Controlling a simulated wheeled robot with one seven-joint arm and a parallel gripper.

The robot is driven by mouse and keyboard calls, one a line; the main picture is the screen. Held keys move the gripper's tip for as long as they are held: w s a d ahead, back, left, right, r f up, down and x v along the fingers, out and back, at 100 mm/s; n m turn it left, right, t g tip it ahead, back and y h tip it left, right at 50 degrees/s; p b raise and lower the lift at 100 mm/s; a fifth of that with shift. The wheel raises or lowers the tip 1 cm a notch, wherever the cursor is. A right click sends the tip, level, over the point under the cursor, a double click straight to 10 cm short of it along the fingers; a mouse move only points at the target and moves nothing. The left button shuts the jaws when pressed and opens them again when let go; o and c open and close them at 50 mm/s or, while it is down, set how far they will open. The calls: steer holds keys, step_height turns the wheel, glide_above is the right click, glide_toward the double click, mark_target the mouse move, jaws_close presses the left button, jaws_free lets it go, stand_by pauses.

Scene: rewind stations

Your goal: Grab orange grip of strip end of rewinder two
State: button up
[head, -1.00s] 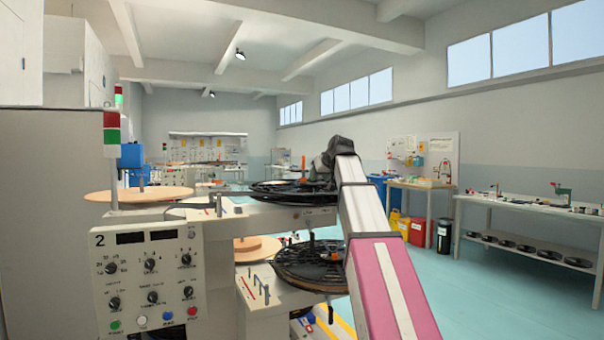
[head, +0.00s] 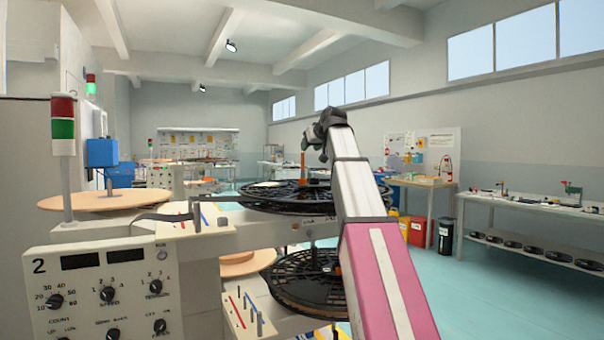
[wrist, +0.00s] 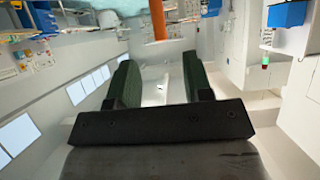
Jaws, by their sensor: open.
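Rewinder two, with its white control panel (head: 140,275) marked 2, fills the lower left of the head view. A dark strip (head: 160,217) runs from its tan disc (head: 90,203) toward a small marked plate. An orange upright piece (head: 303,168) stands at the upper black reel (head: 265,203); an orange cylinder also shows ahead of the fingers in the wrist view (wrist: 158,20). I cannot tell whether either is the strip end's grip. My gripper (head: 312,142) is raised above the upper reel. In the wrist view its green-padded fingers (wrist: 160,75) are apart and empty.
A lower black reel (head: 300,283) sits under the upper one. A signal tower (head: 63,140) stands at the left. Other stations are behind. A workbench (head: 540,215) with parts is on the right, with clear floor (head: 500,290) before it.

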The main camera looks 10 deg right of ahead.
mark_target(303, 168)
steer(key=x, duration=0.9)
steer(key=shift+w+a+r, duration=0.1)
steer(key=shift+w, duration=0.05)
jaws_close()
